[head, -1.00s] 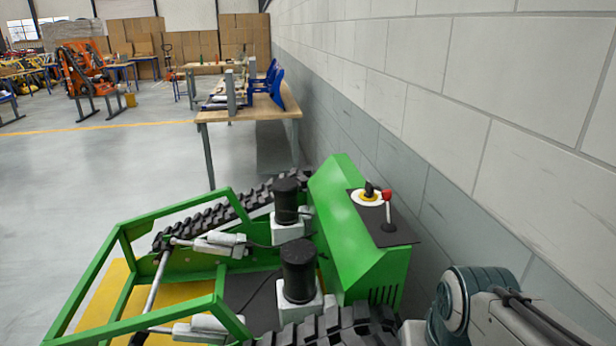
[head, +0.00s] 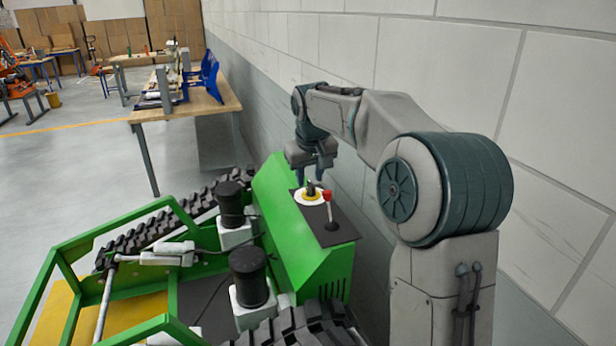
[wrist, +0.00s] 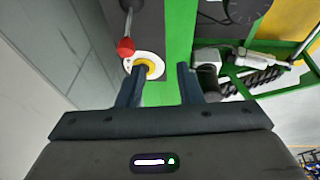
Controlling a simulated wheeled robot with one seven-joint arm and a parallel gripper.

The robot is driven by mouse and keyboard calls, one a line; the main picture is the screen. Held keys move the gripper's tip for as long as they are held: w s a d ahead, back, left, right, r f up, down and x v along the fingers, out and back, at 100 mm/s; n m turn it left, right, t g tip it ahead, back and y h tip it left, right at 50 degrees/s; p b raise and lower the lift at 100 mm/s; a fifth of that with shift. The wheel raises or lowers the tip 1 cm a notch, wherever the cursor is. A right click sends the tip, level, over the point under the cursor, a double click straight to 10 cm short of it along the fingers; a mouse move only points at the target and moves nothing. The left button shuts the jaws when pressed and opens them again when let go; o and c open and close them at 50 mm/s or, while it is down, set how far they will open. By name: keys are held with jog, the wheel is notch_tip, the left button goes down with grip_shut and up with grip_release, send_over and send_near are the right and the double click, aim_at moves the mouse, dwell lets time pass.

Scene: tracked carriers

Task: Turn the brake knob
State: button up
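The brake knob (head: 311,188) is a small black knob on a yellow ring and a white disc. It stands on the dark panel on top of the green carrier housing (head: 283,223). My gripper (head: 317,177) points down, close above and behind the knob in the head view. In the wrist view my gripper (wrist: 161,70) is open with nothing between its fingers. There the yellow ring (wrist: 152,67) and white disc lie at the left finger's tip, which hides much of the knob. I cannot tell whether they touch.
A red-topped lever (head: 328,207) stands on the panel beside the knob; it also shows in the wrist view (wrist: 126,45). A block wall (head: 350,50) runs close along the right. Black cylinders (head: 250,275) and tracks are on the carrier. A wooden table (head: 200,105) stands beyond.

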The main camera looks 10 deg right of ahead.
jog(key=y+p, duration=0.1)
jog(key=p, duration=0.1)
send_near(311, 183)
notch_tip(311, 183, up, 3)
jog(key=s, duration=0.2)
jog(key=shift+m+t, duration=0.3)
jog(key=shift+t, duration=0.1)
jog(key=p+x, duration=0.2)
jog(key=x, duration=1.1)
jog(key=shift+w+f+p, duration=0.15)
jog(key=shift+f+p, duration=0.15)
jog(key=shift+p, duration=0.05)
grip_shut()
